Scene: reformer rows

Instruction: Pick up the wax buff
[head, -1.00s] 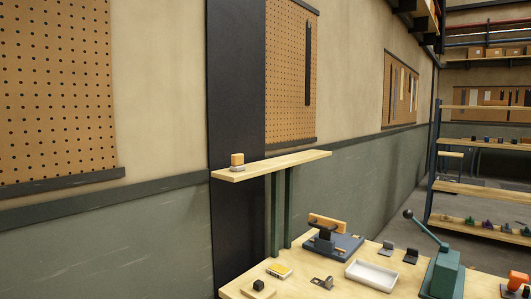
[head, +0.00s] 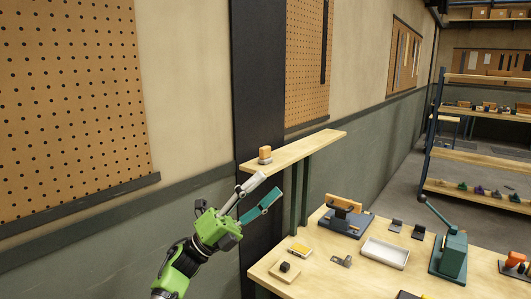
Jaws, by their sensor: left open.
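The wax buff (head: 265,155) appears to be the small block with an orange-tan top and a grey base. It stands upright near the left end of the narrow wooden shelf (head: 310,146). My left gripper (head: 270,184) is open and empty, with one pale finger and one teal finger. In the picture its fingertips are just below the buff and the shelf's front edge, apart from the buff. My right gripper does not show.
Below the shelf, a workbench (head: 332,275) carries a white tray (head: 385,253), a blue-based fixture (head: 345,222), a green lever press (head: 450,255), a yellow-topped item (head: 299,251) and a small wooden block (head: 284,268). The shelf right of the buff is clear.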

